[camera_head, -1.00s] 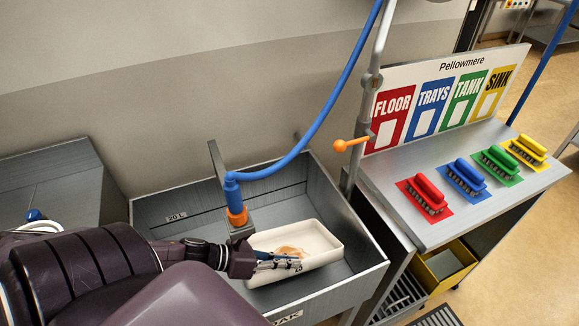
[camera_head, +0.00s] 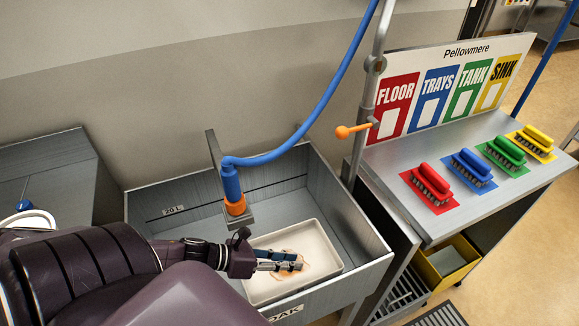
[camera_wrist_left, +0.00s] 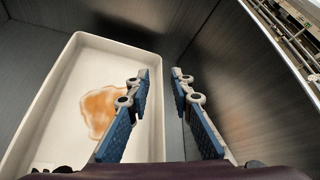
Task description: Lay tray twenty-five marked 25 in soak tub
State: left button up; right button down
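A white rectangular tray (camera_head: 324,253) with an orange-brown stain inside lies in the grey soak tub (camera_head: 358,232), and looks flat. No number 25 can be read on the tray. My left gripper (camera_head: 300,261) is over the tray in the head view. In the left wrist view its blue fingers (camera_wrist_left: 166,110) are apart with nothing gripped between them. One finger is over the inside of the tray (camera_wrist_left: 75,110), and the other is beyond its near-side rim. My right gripper is not in view.
A blue hose with an orange-tipped sprayer (camera_head: 233,190) hangs over the tub just behind the tray. An orange-handled lever (camera_head: 355,130) sticks out from the pole. To the right, a bench (camera_head: 420,225) holds several coloured brushes. A yellow bin (camera_head: 445,262) is below.

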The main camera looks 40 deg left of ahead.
pick_arm(q)
jog(key=p+v, duration=0.1)
jog(key=v, duration=1.1)
jog(key=shift+r+p, duration=0.15)
jog(key=shift+p, duration=0.15)
dwell(0.6)
